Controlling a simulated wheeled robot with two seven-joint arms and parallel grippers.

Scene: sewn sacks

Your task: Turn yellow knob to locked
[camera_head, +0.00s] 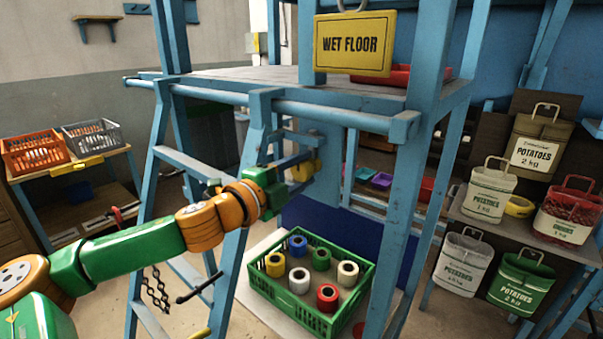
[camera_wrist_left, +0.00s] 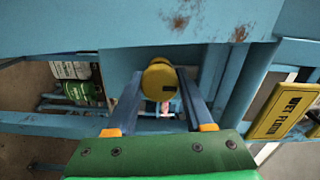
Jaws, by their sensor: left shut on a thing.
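The yellow knob (camera_head: 311,167) sits on a blue panel (camera_head: 327,150) under the platform of the blue frame. In the left wrist view the knob (camera_wrist_left: 160,82) shows as a yellow disc with a darker slot or mark. My left gripper (camera_head: 305,166) reaches in from the left past the ladder. Its two fingers, also in the left wrist view (camera_wrist_left: 160,92), lie on either side of the knob and are shut on it. No locked or unlocked marking is readable. My right gripper is not in view.
A green crate (camera_head: 262,291) with several coloured rolls stands below. A yellow "WET FLOOR" sign (camera_head: 352,44) hangs above right. Blue ladder rails (camera_head: 238,195) stand close to my left arm. Labelled sacks, such as a green one (camera_head: 521,281), hang at right.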

